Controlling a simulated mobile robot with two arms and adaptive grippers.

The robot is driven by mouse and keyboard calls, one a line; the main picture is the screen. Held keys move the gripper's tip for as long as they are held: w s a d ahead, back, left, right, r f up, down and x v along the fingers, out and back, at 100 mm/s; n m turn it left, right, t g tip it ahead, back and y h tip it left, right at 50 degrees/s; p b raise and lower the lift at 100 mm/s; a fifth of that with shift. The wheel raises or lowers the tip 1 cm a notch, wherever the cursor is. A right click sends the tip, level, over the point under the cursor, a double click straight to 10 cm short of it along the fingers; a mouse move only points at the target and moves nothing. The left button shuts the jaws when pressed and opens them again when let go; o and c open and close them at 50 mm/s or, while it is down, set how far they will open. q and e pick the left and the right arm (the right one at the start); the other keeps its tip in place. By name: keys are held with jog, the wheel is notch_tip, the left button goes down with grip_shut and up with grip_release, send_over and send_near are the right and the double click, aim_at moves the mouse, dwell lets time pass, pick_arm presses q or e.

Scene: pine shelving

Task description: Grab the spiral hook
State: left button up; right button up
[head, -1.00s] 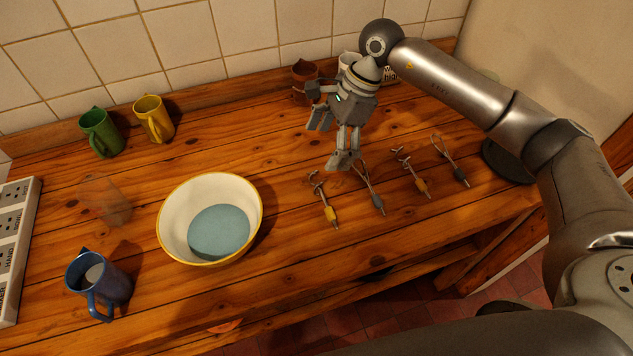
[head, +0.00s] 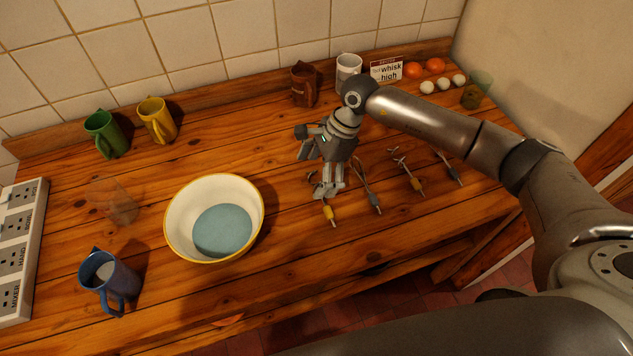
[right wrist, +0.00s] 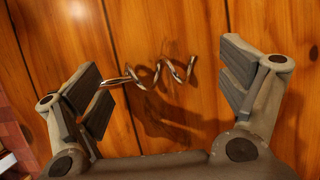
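The spiral hook (head: 329,213) is the leftmost tool in a row on the wooden table. It has a yellow collar, and its metal spiral is mostly hidden by my right gripper (head: 328,190) in the head view. In the right wrist view the shiny spiral (right wrist: 160,73) lies on the wood between the two spread fingers. My right gripper (right wrist: 165,92) is open and points down over it; I cannot see it gripping anything. My left gripper is not in view.
To its right lie a grey-collared whisk (head: 372,200), another yellow-collared tool (head: 407,173) and a grey-collared tool (head: 449,169). A cream bowl (head: 177,235) stands to the left. Mugs, eggs, oranges and a sign (head: 386,69) stand further back. A blue mug (head: 108,282) is front left.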

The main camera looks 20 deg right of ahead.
jog(key=c, duration=0.9)
